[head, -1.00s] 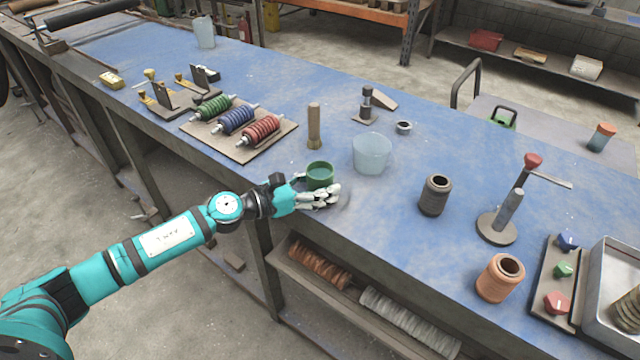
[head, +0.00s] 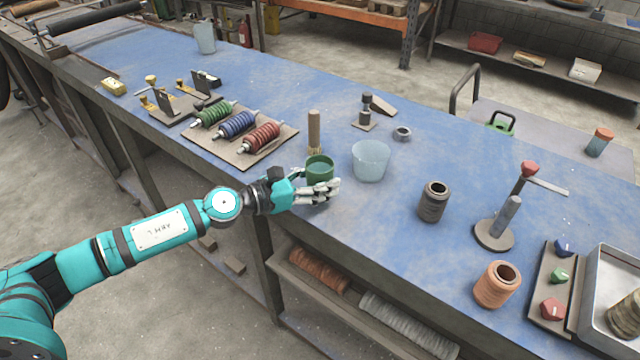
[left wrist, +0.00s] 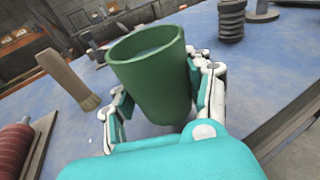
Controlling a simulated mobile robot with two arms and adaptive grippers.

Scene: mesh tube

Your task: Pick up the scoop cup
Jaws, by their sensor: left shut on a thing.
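The scoop cup is a green, open-topped cup (head: 319,168) near the front edge of the blue bench in the head view. In the left wrist view the green cup (left wrist: 152,72) fills the space between the fingers, slightly tilted in the picture. My left gripper (head: 318,188) is shut on the cup, with fingers on both sides of it; the fingers also show in the left wrist view (left wrist: 160,100). I cannot tell whether the cup's base is clear of the bench. My right gripper is not in view.
A translucent tub (head: 369,162) stands just right of the cup. A wooden-handled brush (head: 314,132) stands behind it. A board with green, blue and red coils (head: 238,125) lies to the left. A dark ribbed cylinder (head: 432,202) stands farther right. Bench surface between them is clear.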

